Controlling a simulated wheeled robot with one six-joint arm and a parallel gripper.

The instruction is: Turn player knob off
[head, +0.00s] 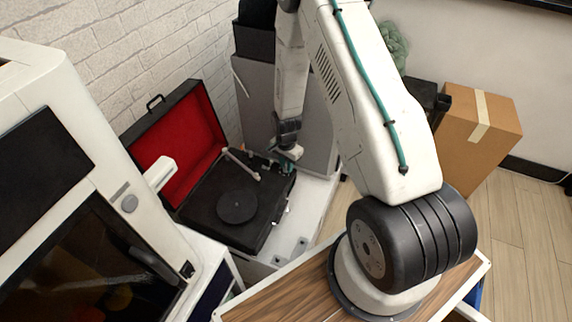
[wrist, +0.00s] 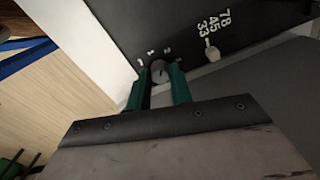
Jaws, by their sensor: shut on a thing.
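The record player (head: 218,207) is a black suitcase turntable with its red-lined lid open, in the head view. In the wrist view the two teal fingers of my gripper (wrist: 157,80) are shut on a small round grey knob (wrist: 158,71), one on each side. White marks 1 and 2 show around this knob on the black panel; a third mark is partly hidden by a finger. The knob's own dark pointer mark is too small to read surely.
A second pale knob (wrist: 212,54) sits beside the held one, near the figures 33, 45 and 78. A white machine (head: 60,150) stands left of the player. A cardboard box (head: 478,128) is at the right. Wooden floor (head: 520,225) is clear at the far right.

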